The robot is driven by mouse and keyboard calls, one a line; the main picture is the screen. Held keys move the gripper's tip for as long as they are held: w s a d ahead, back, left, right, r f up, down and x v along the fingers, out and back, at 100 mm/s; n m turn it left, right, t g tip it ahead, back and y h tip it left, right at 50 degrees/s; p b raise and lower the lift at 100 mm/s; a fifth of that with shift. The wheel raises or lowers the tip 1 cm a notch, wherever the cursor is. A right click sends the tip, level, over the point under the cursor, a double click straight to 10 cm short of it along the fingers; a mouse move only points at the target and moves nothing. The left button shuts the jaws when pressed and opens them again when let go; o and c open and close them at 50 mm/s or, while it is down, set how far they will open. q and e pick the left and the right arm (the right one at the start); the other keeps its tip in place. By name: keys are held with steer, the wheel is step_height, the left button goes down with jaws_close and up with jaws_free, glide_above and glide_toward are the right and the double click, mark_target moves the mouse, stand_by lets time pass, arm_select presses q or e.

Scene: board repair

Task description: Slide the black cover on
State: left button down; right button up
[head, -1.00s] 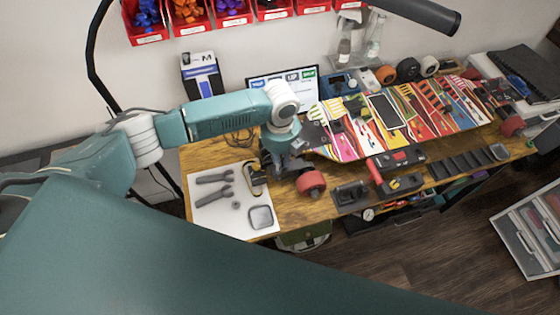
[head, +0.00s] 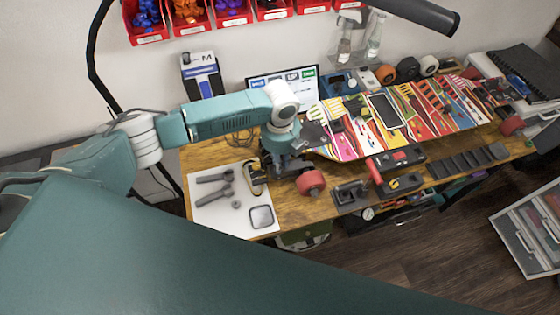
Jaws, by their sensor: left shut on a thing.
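My left gripper (head: 276,170) points down beside that end, just left of the red wheel. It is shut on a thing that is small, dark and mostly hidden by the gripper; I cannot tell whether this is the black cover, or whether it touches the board. A black and tan piece (head: 255,179) shows at the gripper's left. My right gripper is not in view.
A white mat (head: 215,211) left of the gripper holds grey tools and a square grey-rimmed piece (head: 261,216). A black holder (head: 351,195), a red-handled tool (head: 376,172) and a black slotted strip (head: 465,163) line the front edge. Red bins (head: 190,29) hang above.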

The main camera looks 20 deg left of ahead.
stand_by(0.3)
arm_select(q)
steer(key=c, duration=1.6)
jaws_free()
steer(key=shift+c, duration=1)
steer(key=shift+r, duration=0.1)
step_height(320, 180, up, 2)
steer(key=shift+r+p, duration=0.1)
steer(key=shift+p, duration=1.1)
steer(key=shift+r+p, duration=0.85)
steer(key=shift+r, duration=1.65)
